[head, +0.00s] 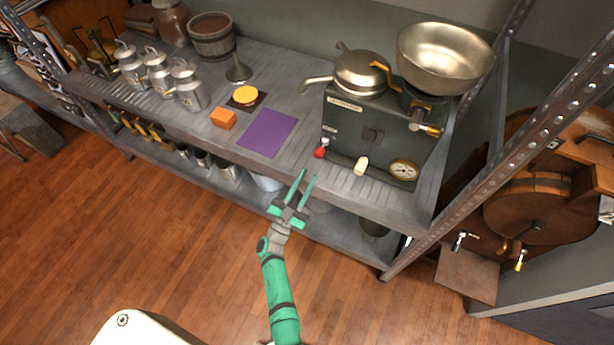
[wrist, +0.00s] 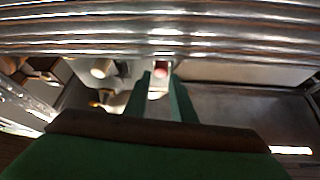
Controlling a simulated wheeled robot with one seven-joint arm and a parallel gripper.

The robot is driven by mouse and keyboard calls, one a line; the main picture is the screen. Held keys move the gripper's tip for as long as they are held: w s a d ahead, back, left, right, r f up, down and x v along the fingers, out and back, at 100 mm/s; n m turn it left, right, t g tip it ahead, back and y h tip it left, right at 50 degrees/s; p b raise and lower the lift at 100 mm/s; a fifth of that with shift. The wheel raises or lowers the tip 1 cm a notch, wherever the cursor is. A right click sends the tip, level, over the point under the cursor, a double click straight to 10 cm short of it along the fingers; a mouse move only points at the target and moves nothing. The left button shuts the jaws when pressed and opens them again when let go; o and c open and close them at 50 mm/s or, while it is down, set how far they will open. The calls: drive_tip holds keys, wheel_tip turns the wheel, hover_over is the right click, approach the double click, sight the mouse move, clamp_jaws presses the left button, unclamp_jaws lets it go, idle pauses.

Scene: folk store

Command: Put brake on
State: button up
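A dark green machine (head: 345,118) with a round gauge stands on the right part of the grey shelf. Its front edge has a red-knobbed lever (head: 320,152) and a cream-knobbed lever (head: 361,166). Which of them is the brake cannot be told. My gripper (head: 309,174) is in front of the shelf edge, just below the red knob, its two green fingers apart and nothing held. In the wrist view, a pinkish-red knob (wrist: 161,72) shows between the fingertips, apparently beyond them, and a pale knob (wrist: 103,68) is to the left.
A metal bowl (head: 443,65) and a lidded pot (head: 361,73) sit on the machine. The grey shelf (head: 305,105) also holds a purple sheet (head: 267,133), an orange block (head: 223,118) and milk cans (head: 188,88). A metal upright (head: 480,165) stands at right. The wooden floor in front is clear.

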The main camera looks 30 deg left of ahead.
drive_tip(key=shift+w+d+r+m+h, duration=0.15)
drive_tip(key=shift+d+r+m+h, duration=0.15)
drive_tip(key=shift+h, duration=0.1)
clamp_jaws()
wheel_tip(320, 180, up, 12)
drive_tip(key=n+g+y, duration=0.2)
drive_tip(key=g+y, duration=0.2)
drive_tip(key=g, duration=0.4)
hover_over(317, 154)
drive_tip(key=s+d, duration=0.2)
drive_tip(key=f, duration=0.2)
drive_tip(key=a+f, duration=0.1)
drive_tip(key=shift+w, duration=0.25)
drive_tip(key=shift+a+f, duration=0.2)
drive_tip(key=shift+f, duration=0.35)
